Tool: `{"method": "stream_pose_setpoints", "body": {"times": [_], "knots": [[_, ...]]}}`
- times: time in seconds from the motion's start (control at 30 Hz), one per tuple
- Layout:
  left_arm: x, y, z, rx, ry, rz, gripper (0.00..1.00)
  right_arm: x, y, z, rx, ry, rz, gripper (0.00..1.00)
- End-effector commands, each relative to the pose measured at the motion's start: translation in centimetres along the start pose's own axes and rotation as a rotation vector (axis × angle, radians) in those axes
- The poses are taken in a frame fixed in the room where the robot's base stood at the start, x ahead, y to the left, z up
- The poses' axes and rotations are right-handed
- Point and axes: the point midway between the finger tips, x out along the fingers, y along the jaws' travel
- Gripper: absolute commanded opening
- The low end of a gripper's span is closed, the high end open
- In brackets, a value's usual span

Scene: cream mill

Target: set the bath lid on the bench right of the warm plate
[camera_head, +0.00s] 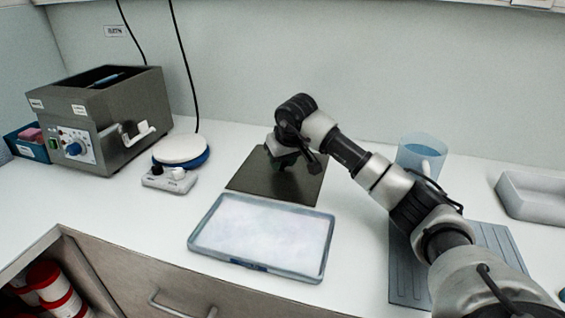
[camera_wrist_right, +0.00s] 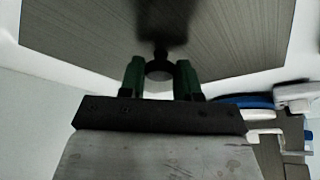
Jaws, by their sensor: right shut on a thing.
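The bath lid (camera_head: 246,179) is a flat dark grey metal plate with a dark knob. It is level at the bench top, right of the warm plate (camera_head: 181,151), a white round disc with a blue rim. I cannot tell whether the lid touches the bench. My right gripper (camera_head: 286,163) is over the middle of the lid. In the right wrist view its green fingers (camera_wrist_right: 160,75) are shut on the knob, and the lid (camera_wrist_right: 80,35) fills the top. The bath (camera_head: 135,118) is a grey metal box with an open top at the left. My left gripper is out of view.
A shallow tray (camera_head: 330,245) with pale content is close in front of the lid. A blue clear beaker (camera_head: 421,150), a grey ribbed mat (camera_head: 408,270) and a pale trough (camera_head: 535,196) are at the right. A control box (camera_head: 170,179) stands before the warm plate.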

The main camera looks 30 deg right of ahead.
Motion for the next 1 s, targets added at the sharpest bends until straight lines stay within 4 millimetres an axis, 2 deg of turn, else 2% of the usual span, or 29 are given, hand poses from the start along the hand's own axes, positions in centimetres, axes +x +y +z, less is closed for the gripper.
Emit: {"method": "stream_pose_setpoints", "body": {"times": [0.1,0.13,0.3,0.53,0.67,0.77,1.0], "knots": [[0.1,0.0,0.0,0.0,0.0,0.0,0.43,0.2,0.0,0.1,0.0,0.001,0.0,0.12],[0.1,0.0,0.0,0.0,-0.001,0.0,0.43,0.3,0.0,0.1,-0.001,-0.001,0.001,0.34],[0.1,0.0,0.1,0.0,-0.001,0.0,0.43,0.3,0.0,0.1,0.0,-0.001,0.0,0.58],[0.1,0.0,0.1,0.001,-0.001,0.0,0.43,0.2,0.0,0.1,0.0,-0.001,0.0,0.58],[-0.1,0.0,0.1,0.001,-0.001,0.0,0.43,-0.5,0.0,-0.1,0.0,0.002,0.0,0.58],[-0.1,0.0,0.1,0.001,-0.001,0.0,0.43,-1.9,0.1,-0.1,-0.001,0.004,0.002,0.58],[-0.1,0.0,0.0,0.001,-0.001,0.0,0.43,-7.2,0.1,-0.1,0.0,0.004,0.001,0.58]]}}
